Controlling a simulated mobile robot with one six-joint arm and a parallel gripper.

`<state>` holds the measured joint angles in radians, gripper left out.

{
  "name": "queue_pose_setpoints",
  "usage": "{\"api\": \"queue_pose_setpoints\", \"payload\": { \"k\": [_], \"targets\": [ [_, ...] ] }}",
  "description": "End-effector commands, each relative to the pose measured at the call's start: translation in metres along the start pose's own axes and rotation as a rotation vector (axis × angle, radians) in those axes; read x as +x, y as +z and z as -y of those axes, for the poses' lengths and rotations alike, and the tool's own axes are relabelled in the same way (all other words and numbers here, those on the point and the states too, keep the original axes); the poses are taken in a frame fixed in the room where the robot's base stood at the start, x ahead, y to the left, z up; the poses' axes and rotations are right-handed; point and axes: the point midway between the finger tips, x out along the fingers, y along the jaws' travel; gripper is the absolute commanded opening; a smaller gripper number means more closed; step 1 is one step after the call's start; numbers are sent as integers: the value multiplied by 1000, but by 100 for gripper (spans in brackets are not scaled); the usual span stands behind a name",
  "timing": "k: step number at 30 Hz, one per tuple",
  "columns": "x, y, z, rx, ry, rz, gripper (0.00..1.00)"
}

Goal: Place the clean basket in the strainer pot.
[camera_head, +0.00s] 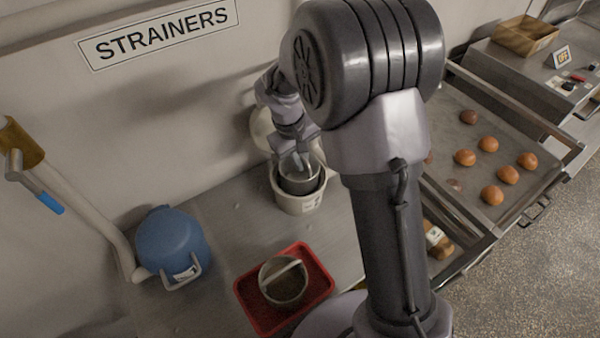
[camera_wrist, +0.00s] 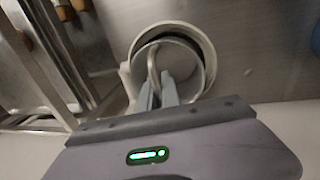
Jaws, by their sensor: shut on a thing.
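The strainer pot (camera_head: 300,205) is a pale round pot with a label, standing on the steel counter near the wall. A grey metal basket (camera_head: 299,187) sits upright within its rim in the head view. My gripper (camera_head: 301,160) is above the pot, shut on this basket's handle. In the wrist view my gripper's fingers (camera_wrist: 160,93) pinch the handle, and the basket's rim (camera_wrist: 203,72) lies inside the pot's rim (camera_wrist: 211,45). Whether the basket rests on the pot's bottom is hidden. A second basket (camera_head: 283,293), brownish inside with a bar handle, stands in a red tray (camera_head: 247,291).
A blue lidded container (camera_head: 172,240) stands left on the counter. A pale round lid (camera_head: 263,130) is behind the pot by the wall. A baking tray with several buns (camera_head: 465,157) is on the right, beyond my arm. The counter between pot and red tray is clear.

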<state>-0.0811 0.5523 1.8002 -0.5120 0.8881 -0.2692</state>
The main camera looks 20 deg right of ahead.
Motion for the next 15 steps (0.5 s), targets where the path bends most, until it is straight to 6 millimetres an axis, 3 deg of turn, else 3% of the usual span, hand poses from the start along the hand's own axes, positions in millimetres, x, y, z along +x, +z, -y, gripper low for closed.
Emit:
{"api": "queue_pose_setpoints", "payload": {
  "k": [9, 15],
  "targets": [
    [52, -2, 10, 0, 0, 1, 0],
    [49, -4, 10, 0, 0, 0, 0]
  ]
}}
